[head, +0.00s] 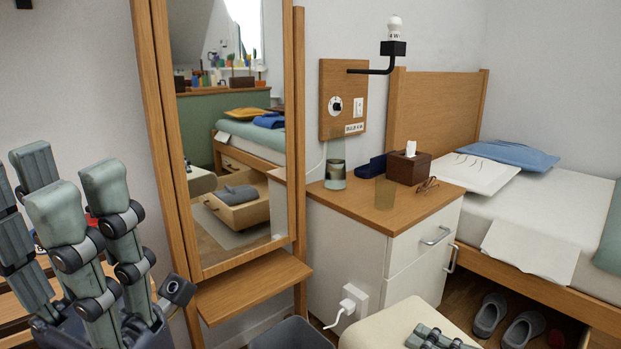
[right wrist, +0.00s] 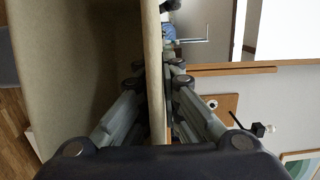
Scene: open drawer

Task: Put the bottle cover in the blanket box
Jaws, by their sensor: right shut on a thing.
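My left gripper (head: 75,190) is large at the left of the head view, its fingers spread and nothing seen between them. My right gripper shows at the bottom edge of the head view (head: 436,341), by a cream rounded surface (head: 385,328). In the right wrist view my right gripper (right wrist: 160,72) is shut on a thin beige panel edge (right wrist: 153,40); I cannot tell which object it belongs to. The mirror shows a light wooden open box (head: 240,213) with a grey folded cloth inside, possibly the blanket box. I cannot pick out the bottle cover.
A white cabinet (head: 345,245) carries a greenish glass (head: 336,172), a tissue box (head: 408,168) and glasses (head: 428,185). The tall mirror (head: 225,120) has a small wooden shelf (head: 255,285). A bed (head: 540,215) stands right, with slippers (head: 490,315) below.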

